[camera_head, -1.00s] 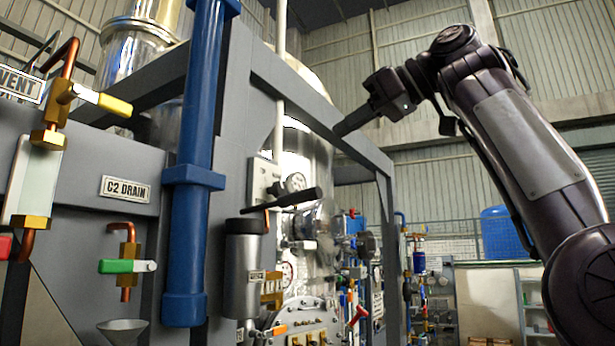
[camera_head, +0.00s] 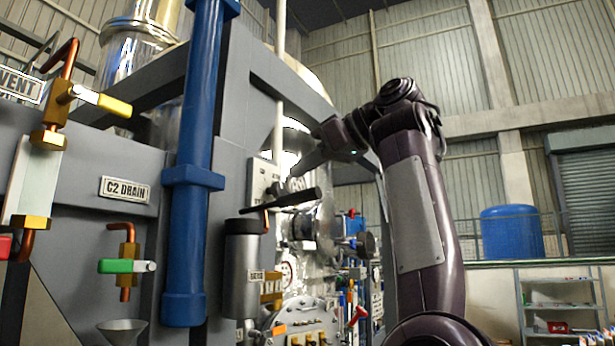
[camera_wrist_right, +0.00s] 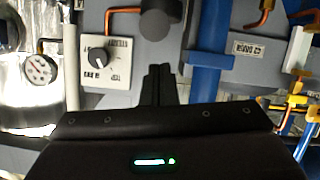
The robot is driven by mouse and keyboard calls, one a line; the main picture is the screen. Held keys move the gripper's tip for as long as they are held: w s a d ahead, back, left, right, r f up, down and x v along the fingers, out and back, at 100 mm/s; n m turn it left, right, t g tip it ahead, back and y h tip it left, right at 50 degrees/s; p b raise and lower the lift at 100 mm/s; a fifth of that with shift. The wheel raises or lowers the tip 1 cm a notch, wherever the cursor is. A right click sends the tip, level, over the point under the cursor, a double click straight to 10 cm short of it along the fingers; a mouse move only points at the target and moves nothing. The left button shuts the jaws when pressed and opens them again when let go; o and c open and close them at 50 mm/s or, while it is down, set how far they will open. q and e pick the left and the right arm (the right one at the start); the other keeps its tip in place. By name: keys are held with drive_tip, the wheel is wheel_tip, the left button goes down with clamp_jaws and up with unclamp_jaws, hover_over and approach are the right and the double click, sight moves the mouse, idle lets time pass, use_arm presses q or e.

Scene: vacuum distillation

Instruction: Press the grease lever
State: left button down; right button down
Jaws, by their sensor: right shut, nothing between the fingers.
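The grease lever is a black handle (camera_head: 285,200) on top of a grey cylinder (camera_head: 243,275) fixed to the machine's frame. It slants up to the right. My right gripper (camera_head: 295,170) is in front of the silver vessel, just above the lever's right end in the picture. Its fingers are shut and empty. I cannot tell the gap in depth; no contact shows. In the right wrist view the shut fingers (camera_wrist_right: 159,85) point toward a dark rounded part (camera_wrist_right: 159,24), which I cannot clearly identify. My left gripper is not in view.
A thick blue pipe (camera_head: 193,180) stands left of the cylinder. A white switch panel with a knob (camera_wrist_right: 107,61) and a pressure gauge (camera_wrist_right: 39,69) are close to the fingers. Valves, including the C2 drain (camera_head: 127,262), are further left. The air to the right is open.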

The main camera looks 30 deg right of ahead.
drive_tip(key=shift+w+d+f, duration=0.15)
drive_tip(key=shift+f, duration=0.8)
